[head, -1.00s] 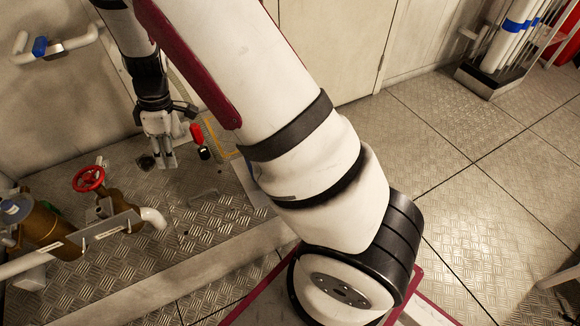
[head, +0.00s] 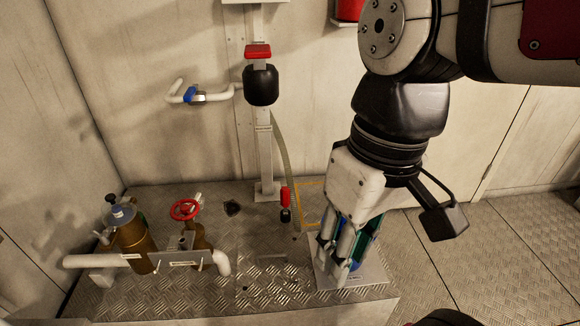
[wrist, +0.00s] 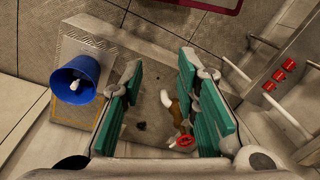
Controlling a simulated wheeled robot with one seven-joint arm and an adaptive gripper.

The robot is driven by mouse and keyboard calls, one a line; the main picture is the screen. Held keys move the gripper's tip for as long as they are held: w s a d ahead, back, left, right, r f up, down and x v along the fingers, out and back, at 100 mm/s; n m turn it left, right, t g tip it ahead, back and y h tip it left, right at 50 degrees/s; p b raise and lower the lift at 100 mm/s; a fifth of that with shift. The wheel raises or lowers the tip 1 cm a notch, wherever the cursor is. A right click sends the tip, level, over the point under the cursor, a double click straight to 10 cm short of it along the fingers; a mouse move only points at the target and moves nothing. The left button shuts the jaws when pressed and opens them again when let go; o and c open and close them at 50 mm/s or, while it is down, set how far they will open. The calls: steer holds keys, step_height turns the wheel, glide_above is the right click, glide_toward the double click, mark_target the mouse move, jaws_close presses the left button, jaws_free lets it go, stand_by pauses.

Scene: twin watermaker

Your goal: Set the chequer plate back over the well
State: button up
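My gripper (head: 338,272) points down at the right end of the raised chequer deck, over or in front of a pale grey slab (head: 375,272). In the wrist view my gripper (wrist: 160,90) has its green finger pads wide apart, with nothing held between them. A faint handle-like outline (head: 270,257) lies on the chequer surface left of my gripper; I take this as the chequer plate, but its edges are unclear. A yellow-edged outline (head: 308,205) lies behind my gripper. I cannot make out an open well; the fingers hide part of the deck.
A blue cup (wrist: 75,80) stands on the pale slab (wrist: 88,45), outside my fingers. A red handwheel (head: 185,209) and brass fittings (head: 135,245) stand at left. A post (head: 264,150) and a small red-and-black item (head: 285,203) stand behind. Floor at right is clear.

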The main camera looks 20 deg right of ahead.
steer(key=s, duration=0.1)
steer(key=s+d+m, duration=0.1)
steer(key=s, duration=0.1)
steer(key=s+m+h, duration=0.1)
steer(key=s, duration=0.1)
steer(key=shift+d+f, duration=0.25)
steer(key=shift+d, duration=0.05)
stand_by(0.4)
step_height(320, 180, up, 30)
steer(key=t+p, duration=0.4)
steer(key=p, duration=2.4)
steer(key=shift+d, duration=0.25)
